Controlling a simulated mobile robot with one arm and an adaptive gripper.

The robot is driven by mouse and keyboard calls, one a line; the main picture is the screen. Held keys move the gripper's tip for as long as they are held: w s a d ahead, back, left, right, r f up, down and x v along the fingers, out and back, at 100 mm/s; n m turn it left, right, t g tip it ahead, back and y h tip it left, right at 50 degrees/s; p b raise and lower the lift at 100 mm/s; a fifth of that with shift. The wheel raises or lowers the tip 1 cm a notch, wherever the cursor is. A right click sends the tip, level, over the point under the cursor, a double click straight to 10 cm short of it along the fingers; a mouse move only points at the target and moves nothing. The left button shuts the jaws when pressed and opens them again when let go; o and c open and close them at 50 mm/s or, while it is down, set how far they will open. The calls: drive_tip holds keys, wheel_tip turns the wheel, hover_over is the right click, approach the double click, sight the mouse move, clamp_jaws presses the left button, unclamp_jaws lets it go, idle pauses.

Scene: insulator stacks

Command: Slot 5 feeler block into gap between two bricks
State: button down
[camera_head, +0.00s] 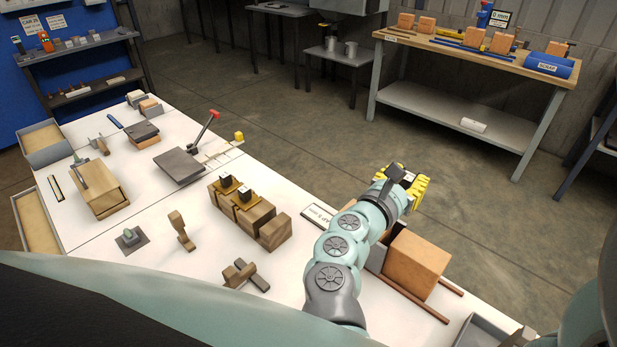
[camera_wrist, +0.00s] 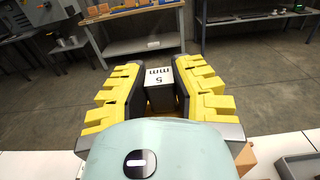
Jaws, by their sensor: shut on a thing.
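My gripper (camera_head: 408,183), with yellow fingers, is raised above the far edge of the white table, behind the bricks in the head view. In the wrist view my gripper (camera_wrist: 160,70) is shut on the feeler block (camera_wrist: 160,92), a grey block with a white top face marked "5 mm". An orange brick (camera_head: 415,262) stands on the table to the right of my forearm. It partly shows in the wrist view (camera_wrist: 246,160). My arm covers the area left of this brick, so the second brick and the gap cannot be made out.
A gap sign (camera_head: 318,215) lies left of my arm. Reddish rods (camera_head: 418,300) run along the table by the brick. A wooden block fixture (camera_head: 248,218) and a dark plate with a red-handled lever (camera_head: 180,165) stand further left. A workbench (camera_head: 475,52) stands across open floor.

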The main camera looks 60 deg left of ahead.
drive_tip(key=shift+f+b, duration=2.4)
drive_tip(key=shift+b, duration=0.1)
drive_tip(key=shift+b, duration=1.2)
wheel_tip(320, 180, down, 7)
drive_tip(key=b, duration=0.8)
idle(2.3)
drive_tip(key=c, duration=0.9)
unclamp_jaws()
drive_tip(key=shift+r, duration=0.1)
drive_tip(key=shift+o, duration=0.2)
drive_tip(key=shift+s, duration=0.15)
